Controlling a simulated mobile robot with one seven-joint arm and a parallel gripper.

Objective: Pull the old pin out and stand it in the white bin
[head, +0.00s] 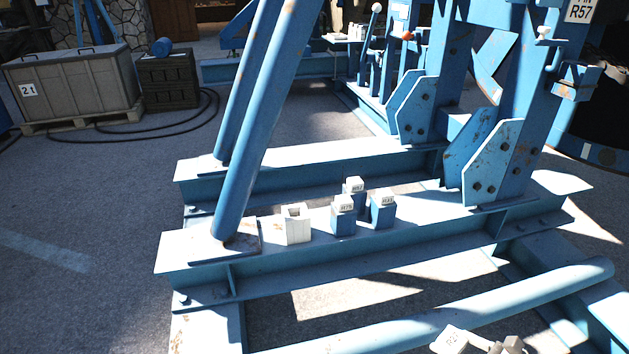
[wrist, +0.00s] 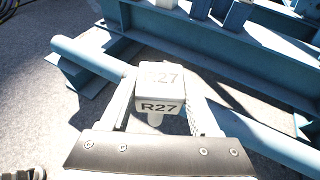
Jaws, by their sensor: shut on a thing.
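A pin with a pale square head (wrist: 162,104) marked R27 is between the fingers of my gripper (wrist: 163,88) in the wrist view. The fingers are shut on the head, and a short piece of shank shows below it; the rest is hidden. In the head view the pale head (head: 449,340) and part of my gripper (head: 492,346) are at the bottom edge, right of centre, in front of the blue frame. The white bin (head: 297,226) stands on the near blue beam. Its square top is open, and I see no pin in it.
Several blue bins (head: 343,220) with pale labelled heads stand right of the white bin. A thick blue sloping post (head: 255,135) rises to its left. A sign (head: 579,11) reading R57 is at top right. A blue tube (head: 400,318) crosses below the beam.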

